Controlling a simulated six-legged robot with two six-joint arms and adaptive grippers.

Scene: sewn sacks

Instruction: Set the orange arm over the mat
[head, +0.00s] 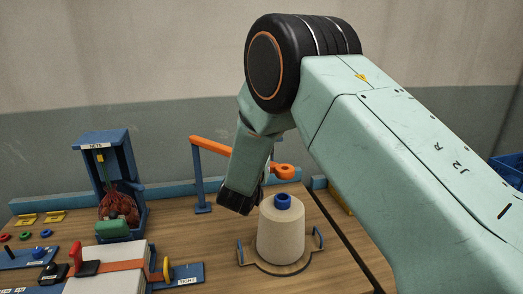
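The orange arm (212,147) reaches right from the top of a blue post (201,180). Its middle is hidden behind my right arm, and its ring end (284,171) shows to the right of it. A wooden mat (268,268) with blue uprights at its sides lies on the table. A cream cone with a blue top (281,235) stands upright on it. The ring end appears just above the cone's top in the picture. My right gripper (240,203) points down in front of the orange arm, left of the cone. Its finger opening is unclear. My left gripper is out of view.
A blue stand marked NETS (118,175) holds a red net at the left. A white sack (110,270) with an orange strap lies at the front left. Coloured rings (25,236) and yellow tags sit at the far left. A table seam runs right of the mat.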

